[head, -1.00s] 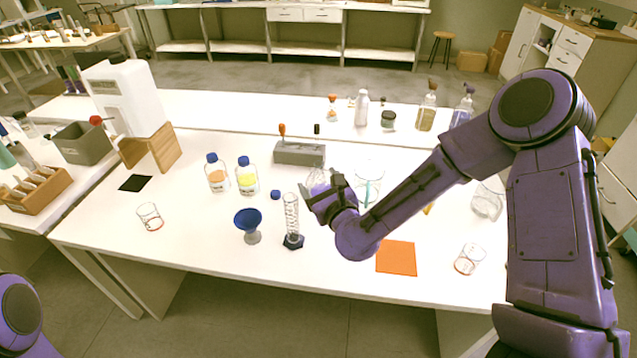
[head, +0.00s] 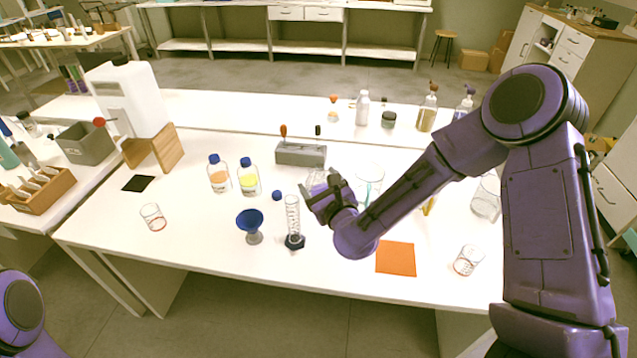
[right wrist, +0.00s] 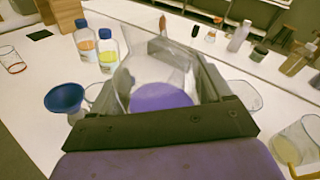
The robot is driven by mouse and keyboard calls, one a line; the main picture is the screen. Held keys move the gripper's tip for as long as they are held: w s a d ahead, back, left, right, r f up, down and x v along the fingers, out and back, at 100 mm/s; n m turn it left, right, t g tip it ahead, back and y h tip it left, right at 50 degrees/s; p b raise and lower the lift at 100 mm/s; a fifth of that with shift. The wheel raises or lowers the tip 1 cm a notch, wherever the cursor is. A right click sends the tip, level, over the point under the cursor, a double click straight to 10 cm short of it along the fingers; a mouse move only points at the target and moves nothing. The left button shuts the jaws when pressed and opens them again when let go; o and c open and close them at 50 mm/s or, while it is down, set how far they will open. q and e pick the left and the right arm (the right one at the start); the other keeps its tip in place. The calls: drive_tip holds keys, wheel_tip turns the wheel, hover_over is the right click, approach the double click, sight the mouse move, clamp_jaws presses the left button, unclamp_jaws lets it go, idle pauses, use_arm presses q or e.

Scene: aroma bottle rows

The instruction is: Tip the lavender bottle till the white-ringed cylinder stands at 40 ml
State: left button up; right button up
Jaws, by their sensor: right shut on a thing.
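My right gripper (head: 328,197) is shut on a clear glass bottle (head: 315,178) above the table. In the right wrist view the bottle (right wrist: 165,68) sits between the fingers with lavender liquid (right wrist: 160,97) in it. Its exact tilt is hard to tell, and I see no stream. My left gripper is out of view.
A blue funnel-shaped cup (head: 250,220) stands left of the cylinder. A blue cap (head: 277,195) lies behind it. Orange (head: 218,177) and yellow (head: 249,180) bottles stand behind. A grey block (head: 300,154) is at the back, an orange mat (head: 396,258) front right.

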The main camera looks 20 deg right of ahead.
sight(318, 181)
drive_tip(key=shift+w+a+r+n+g+p, duration=0.15)
drive_tip(key=shift+r+n+p, duration=0.35)
drive_tip(key=shift+p, duration=0.55)
drive_tip(key=shift+a+r+n+g+p, duration=0.25)
drive_tip(key=shift+r+p, duration=0.4)
drive_tip(key=shift+p, duration=0.4)
idle(0.7)
drive_tip(key=shift+w+a+r+n+g+h+p, duration=0.25)
drive_tip(key=shift+n+p, duration=0.4)
drive_tip(key=shift+p, duration=0.7)
idle(0.5)
drive_tip(key=shift+s+f+n+g+h+p, duration=0.1)
drive_tip(key=shift+f+n+g+h+p, duration=0.25)
drive_tip(key=shift+n+p, duration=0.3)
drive_tip(key=shift+s+d+f+n+g+h+p, duration=0.15)
drive_tip(key=shift+d+f+n+g+h+p, duration=0.2)
drive_tip(key=shift+n+p, duration=0.25)
idle(0.5)
drive_tip(key=shift+s+d+f+n+h+b, duration=0.15)
drive_tip(key=shift+f+n, duration=0.15)
drive_tip(key=shift+f, duration=0.3)
drive_tip(key=shift+w+f+n+h+b, duration=0.15)
drive_tip(key=shift+f+n, duration=0.1)
drive_tip(key=shift+f, duration=0.35)
idle(0.3)
drive_tip(key=shift+s+g, duration=0.1)
drive_tip(key=shift+g, duration=0.25)
